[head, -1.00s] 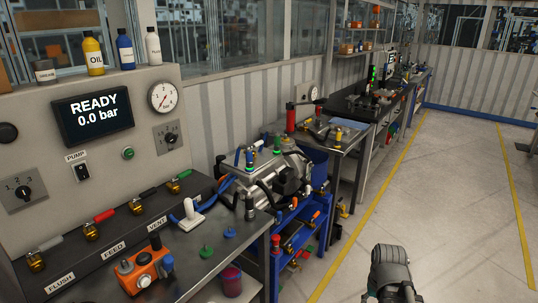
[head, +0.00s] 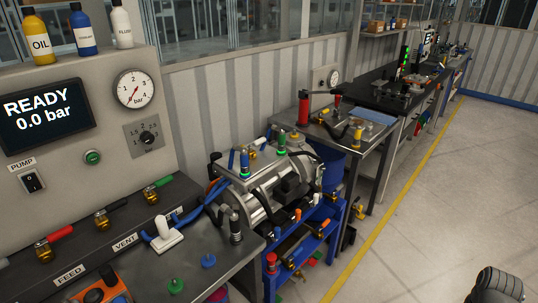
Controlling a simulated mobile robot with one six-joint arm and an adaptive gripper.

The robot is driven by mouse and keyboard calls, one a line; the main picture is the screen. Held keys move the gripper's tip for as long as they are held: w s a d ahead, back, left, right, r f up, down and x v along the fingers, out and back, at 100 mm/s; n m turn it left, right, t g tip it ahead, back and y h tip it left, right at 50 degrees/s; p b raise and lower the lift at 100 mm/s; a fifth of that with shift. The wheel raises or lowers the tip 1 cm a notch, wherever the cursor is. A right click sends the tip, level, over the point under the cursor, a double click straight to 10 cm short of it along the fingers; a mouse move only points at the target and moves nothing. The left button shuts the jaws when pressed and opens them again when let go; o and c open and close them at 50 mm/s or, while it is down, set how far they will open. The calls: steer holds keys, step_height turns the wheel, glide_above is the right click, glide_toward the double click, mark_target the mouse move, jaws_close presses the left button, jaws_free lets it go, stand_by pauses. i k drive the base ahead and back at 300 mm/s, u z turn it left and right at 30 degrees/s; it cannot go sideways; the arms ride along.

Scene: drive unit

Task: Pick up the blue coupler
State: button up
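A blue upright fitting (head: 245,163) with a green ring at its base stands on the top left of the silver drive unit (head: 262,207). A green fitting (head: 281,144) stands to its right. Blue hoses (head: 190,217) run to a white holder (head: 166,236) on the bench, where dark fittings partly hide their ends. I cannot tell for certain which blue part is the coupler. Only a dark ribbed part of my arm shows at the bottom right, well away from these parts; my gripper's fingers are out of view.
A blue cap (head: 208,261) and a green cap (head: 175,285) lie on the grey bench top. The drive unit sits on a blue cart (head: 270,262) with loaded shelves. A panel reading READY 0.0 bar (head: 43,114) is at left. The floor at right is clear.

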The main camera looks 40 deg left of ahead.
mark_target(244, 156)
steer(key=u, duration=0.05)
steer(key=i, duration=0.75)
steer(key=u, duration=0.7)
steer(key=i, duration=0.5)
steer(key=u, duration=0.4)
